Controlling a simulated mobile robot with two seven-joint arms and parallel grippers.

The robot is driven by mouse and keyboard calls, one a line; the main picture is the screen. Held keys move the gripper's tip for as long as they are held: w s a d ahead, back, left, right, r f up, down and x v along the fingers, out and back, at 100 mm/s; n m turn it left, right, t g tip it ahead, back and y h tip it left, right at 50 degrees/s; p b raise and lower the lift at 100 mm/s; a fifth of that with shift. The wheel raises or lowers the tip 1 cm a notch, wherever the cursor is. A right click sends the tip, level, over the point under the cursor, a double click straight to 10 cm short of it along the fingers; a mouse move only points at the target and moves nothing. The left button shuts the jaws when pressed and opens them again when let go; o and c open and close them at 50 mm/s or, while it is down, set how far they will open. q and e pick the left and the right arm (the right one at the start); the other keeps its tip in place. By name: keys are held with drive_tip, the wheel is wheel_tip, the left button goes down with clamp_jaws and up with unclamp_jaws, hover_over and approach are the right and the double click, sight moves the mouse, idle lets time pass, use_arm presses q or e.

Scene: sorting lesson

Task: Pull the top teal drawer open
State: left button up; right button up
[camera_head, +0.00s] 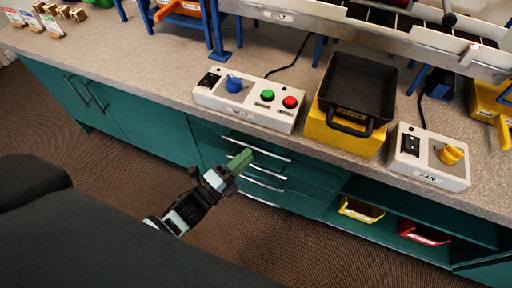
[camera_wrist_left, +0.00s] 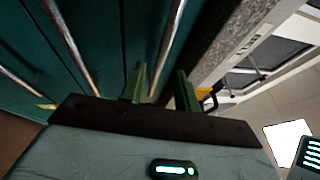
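The top teal drawer (camera_head: 212,137) is in the cabinet under the counter and looks shut, with a silver bar handle (camera_head: 270,153) on its front. My left gripper (camera_head: 240,160) is at the left-middle part of this handle, its green fingers pointing at the drawer front. In the left wrist view the two green fingers (camera_wrist_left: 161,86) stand apart. The silver handle bar (camera_wrist_left: 167,45) runs between them, with a gap visible. Whether a finger touches the bar cannot be told. My right gripper is in neither view.
More drawer handles (camera_head: 262,184) lie close below. The counter edge overhangs above, carrying a button box (camera_head: 250,102), a black tray (camera_head: 358,88) on a yellow bin and a fan switch box (camera_head: 428,157). Open shelves with bins (camera_head: 361,210) are at right. The floor in front is clear.

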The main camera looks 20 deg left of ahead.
sight(256, 148)
use_arm(q)
drive_tip(key=shift+x, duration=2.35)
drive_tip(key=shift+f, duration=0.1)
clamp_jaws()
